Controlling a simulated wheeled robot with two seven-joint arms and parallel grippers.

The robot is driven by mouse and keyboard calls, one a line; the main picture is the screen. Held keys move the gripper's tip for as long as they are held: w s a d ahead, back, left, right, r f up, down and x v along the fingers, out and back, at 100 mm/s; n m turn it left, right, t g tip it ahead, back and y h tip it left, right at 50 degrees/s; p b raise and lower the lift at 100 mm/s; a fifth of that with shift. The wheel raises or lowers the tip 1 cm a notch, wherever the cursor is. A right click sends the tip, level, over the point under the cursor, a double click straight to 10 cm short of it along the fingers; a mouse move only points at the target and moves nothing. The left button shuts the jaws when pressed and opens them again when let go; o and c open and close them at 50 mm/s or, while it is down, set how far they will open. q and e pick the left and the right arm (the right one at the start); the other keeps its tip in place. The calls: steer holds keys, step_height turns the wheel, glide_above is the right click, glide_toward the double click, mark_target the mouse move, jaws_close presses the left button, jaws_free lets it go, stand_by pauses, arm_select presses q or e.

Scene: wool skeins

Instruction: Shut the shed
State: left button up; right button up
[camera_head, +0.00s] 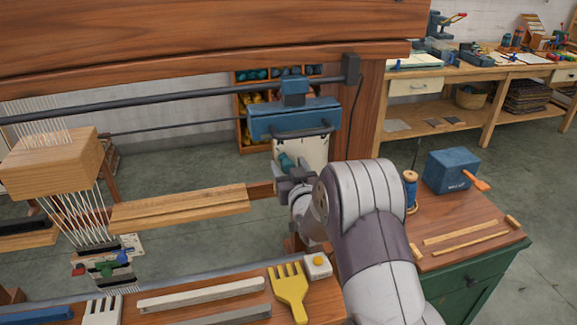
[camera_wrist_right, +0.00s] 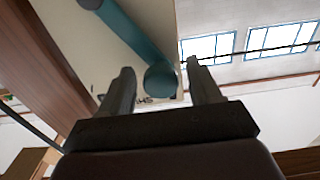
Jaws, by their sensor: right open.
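The loom has a blue unit (camera_head: 293,120) on its right upright, with a pale plate (camera_head: 312,152) below it. A teal lever (camera_head: 287,161) sits on that plate. In the right wrist view the teal lever (camera_wrist_right: 125,35) runs down to a rounded end between the fingertips. My right gripper (camera_head: 284,180) is open at the lever, partly hidden by my wrist; I cannot tell if it touches. It also shows in the right wrist view (camera_wrist_right: 160,72). White warp threads (camera_head: 88,215) hang below a wooden block (camera_head: 48,165) at the left. My left gripper is out of view.
The loom's front ledge holds a yellow fork-shaped comb (camera_head: 289,290), a white button box (camera_head: 317,265) and pale bars (camera_head: 200,294). A green cabinet (camera_head: 470,287) at the right carries a blue box (camera_head: 450,170) and a blue spool (camera_head: 411,188). A dark bar (camera_head: 180,98) crosses the loom.

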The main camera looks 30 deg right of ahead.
steer(key=shift+w+f, duration=0.1)
steer(key=shift+w, duration=0.15)
steer(key=shift+s, duration=0.1)
jaws_close()
steer(key=shift+d, duration=0.1)
steer(key=shift+s+d+r+m+b, duration=0.15)
steer(key=shift+d+r+m+b, duration=0.1)
steer(key=shift+d+m, duration=0.4)
steer(key=shift+s+d+r+m+b, duration=0.15)
steer(key=shift+d+r+m, duration=0.2)
steer(key=shift+m, duration=0.4)
steer(key=shift+s+d+r+m, duration=0.1)
steer(key=shift+s+d+m, duration=0.05)
steer(key=shift+d+m, duration=0.55)
steer(key=shift+s+d+m, duration=0.1)
steer(key=shift+d+m, duration=0.4)
steer(key=shift+m, duration=0.3)
jaws_free()
